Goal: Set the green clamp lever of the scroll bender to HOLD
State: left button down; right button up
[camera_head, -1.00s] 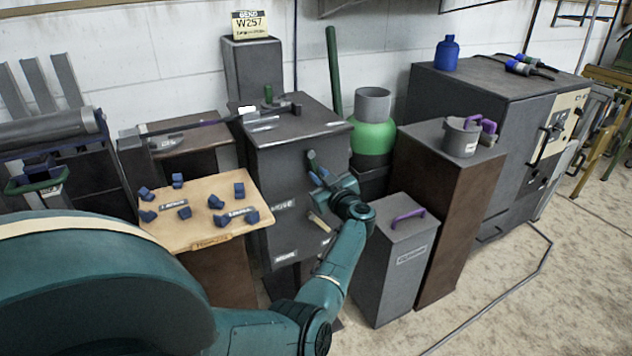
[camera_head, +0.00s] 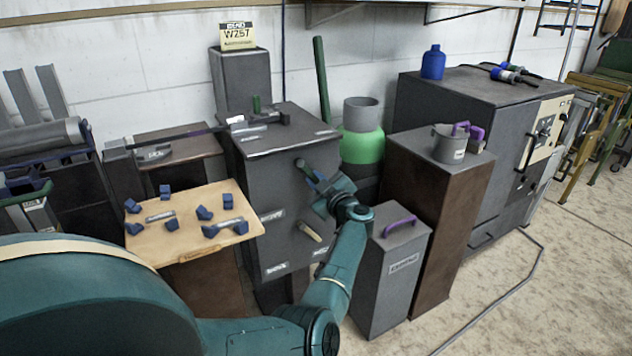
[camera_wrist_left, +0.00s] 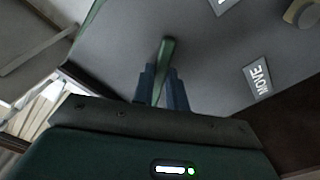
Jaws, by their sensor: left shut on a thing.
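The scroll bender's dark grey cabinet (camera_head: 285,170) stands left of centre in the head view. The clamp lever (camera_head: 306,169) sticks out of its front face, near the upper right. My left gripper (camera_head: 322,186) is at this lever, its arm reaching in from below. In the left wrist view the green lever (camera_wrist_left: 165,60) lies between the two blue-grey fingers (camera_wrist_left: 163,88), which are shut on it. Its tip rises past the fingertips. A label reading MOVE (camera_wrist_left: 258,80) is to the right of the lever on the grey face. My right gripper is not in view.
A pale peg (camera_head: 310,231) juts from the cabinet front below the lever. A tan board (camera_head: 185,240) with several blue blocks stands left. A grey box (camera_head: 393,265) with a purple handle and a brown pedestal (camera_head: 430,215) stand close on the right.

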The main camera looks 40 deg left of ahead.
pick_arm(q)
jog(key=c, duration=1.4)
grip_release()
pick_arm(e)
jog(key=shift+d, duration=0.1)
